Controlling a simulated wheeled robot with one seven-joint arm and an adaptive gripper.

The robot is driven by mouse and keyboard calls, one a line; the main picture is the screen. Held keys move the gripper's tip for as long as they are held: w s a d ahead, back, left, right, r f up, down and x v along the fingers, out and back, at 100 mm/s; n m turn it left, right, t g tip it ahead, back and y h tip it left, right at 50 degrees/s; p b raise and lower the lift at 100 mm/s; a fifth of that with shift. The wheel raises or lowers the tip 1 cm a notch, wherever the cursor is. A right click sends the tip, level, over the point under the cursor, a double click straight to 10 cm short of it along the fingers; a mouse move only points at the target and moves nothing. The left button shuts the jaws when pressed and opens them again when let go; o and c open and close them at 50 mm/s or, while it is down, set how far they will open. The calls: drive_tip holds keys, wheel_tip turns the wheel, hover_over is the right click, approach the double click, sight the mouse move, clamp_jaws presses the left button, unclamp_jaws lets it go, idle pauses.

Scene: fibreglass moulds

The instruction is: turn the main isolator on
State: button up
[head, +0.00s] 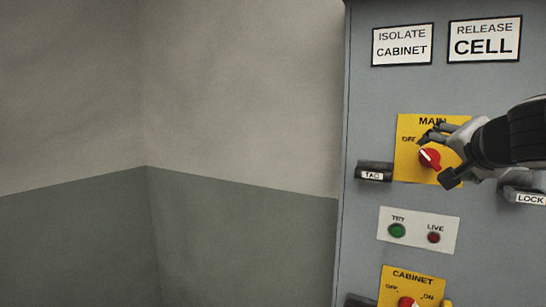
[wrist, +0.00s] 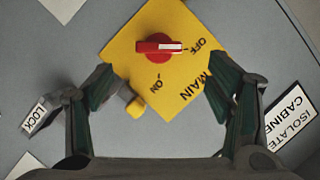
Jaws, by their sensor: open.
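The main isolator is a red rotary knob (head: 429,158) on a yellow plate (head: 404,172) marked MAIN, on the grey cabinet front. In the wrist view the knob (wrist: 150,48) shows whole, its white pointer mark towards OFF. The ON mark (wrist: 155,85) lies a quarter turn away. My gripper (head: 437,160) is at the plate, its fingers over the plate's right part in the head view. In the wrist view my gripper (wrist: 158,80) is open and empty, fingers spread wide. The knob is ahead of the fingertips, not between them. In the head view my gripper hides the ON mark.
A TAG holder (head: 372,171) juts out left of the plate, and a LOCK holder (head: 530,197) right of it. A small yellow piece (wrist: 135,106) shows by the left finger. Below are the TRY button (head: 397,231), LIVE lamp (head: 434,237) and CABINET switch (head: 408,302).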

sight(431, 160)
drive_tip(key=b+x, duration=0.2)
drive_tip(key=x, duration=0.7)
drive_tip(key=shift+w+d+f, duration=0.1)
drive_tip(key=shift+w+d, duration=0.05)
drive_tip(key=shift+w, duration=0.15)
drive_tip(key=c, duration=1.2)
